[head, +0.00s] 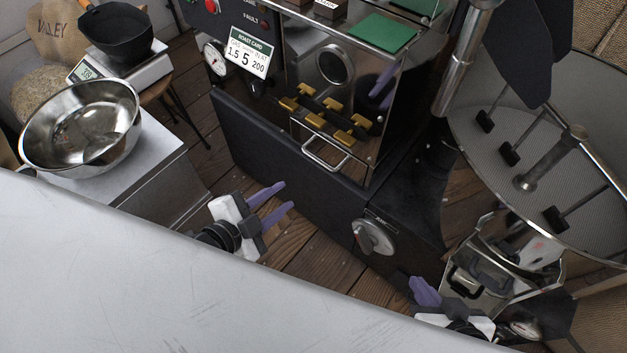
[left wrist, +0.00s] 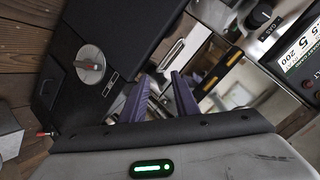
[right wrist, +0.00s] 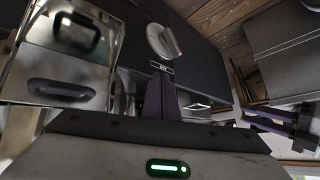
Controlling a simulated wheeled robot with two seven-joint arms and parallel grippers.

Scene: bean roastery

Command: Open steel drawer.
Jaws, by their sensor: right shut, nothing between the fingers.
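A steel front with a bar handle (head: 327,152) is low on the dark roaster in the head view and looks closed; I take it for the steel drawer. The bar also shows ahead of my left fingers in the left wrist view (left wrist: 173,53). My left gripper (head: 287,195) is open and empty, below and left of the handle and apart from it. Its two purple fingers are spread in the left wrist view (left wrist: 160,92). My right gripper (head: 424,290) is shut and empty, low at the right, far from the handle; its fingers are together in the right wrist view (right wrist: 160,92).
A round dial labelled ASH (head: 373,237) sits on the roaster's lower body. A steel box with a black handle (head: 478,290) stands beside my right gripper, under the round cooling tray (head: 470,120). A steel bowl (head: 82,128) is at the left. Plank floor shows between.

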